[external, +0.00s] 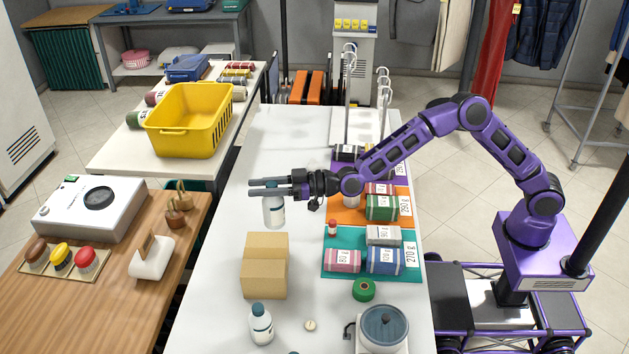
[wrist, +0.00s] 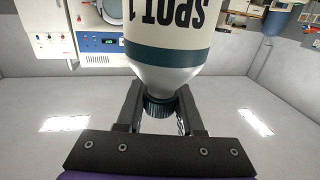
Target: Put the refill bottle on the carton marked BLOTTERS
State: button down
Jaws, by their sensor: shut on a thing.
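My gripper (external: 268,188) is shut on the dark cap of a white refill bottle (external: 273,212) with a teal band. The bottle hangs upright below the fingers, above the white table and behind the carton. In the wrist view the bottle (wrist: 170,55) appears upside down with the lettering "SPOT 1", its cap between the fingers (wrist: 160,112). A brown cardboard carton (external: 264,280) stands on the table, nearer the external camera than the held bottle. No BLOTTERS marking is readable on it. Nothing is seen on top of it.
A similar white bottle (external: 261,326) stands in front of the carton. To the right are a green tape roll (external: 364,290), a lidded pot (external: 383,326) and several rolls on coloured mats (external: 331,272). A small red-capped bottle (external: 332,228) stands near them. The table left of the carton is clear.

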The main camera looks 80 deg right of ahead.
jog(key=a+f+y, duration=0.1)
jog(key=a+f, duration=0.2)
jog(key=f, duration=0.5)
jog(key=shift+a+f, duration=0.15)
jog(key=shift+f, duration=0.1)
jog(key=shift+f+b, duration=0.2)
jog(key=shift+b, duration=0.2)
jog(key=c, duration=0.5)
grip_release()
jog(key=shift+n, duration=0.3)
jog(key=shift+c, duration=0.2)
jog(key=shift+s+r, duration=0.15)
jog(key=shift+r, duration=0.05)
jog(key=v, duration=1.1)
jog(key=shift+s, duration=0.4)
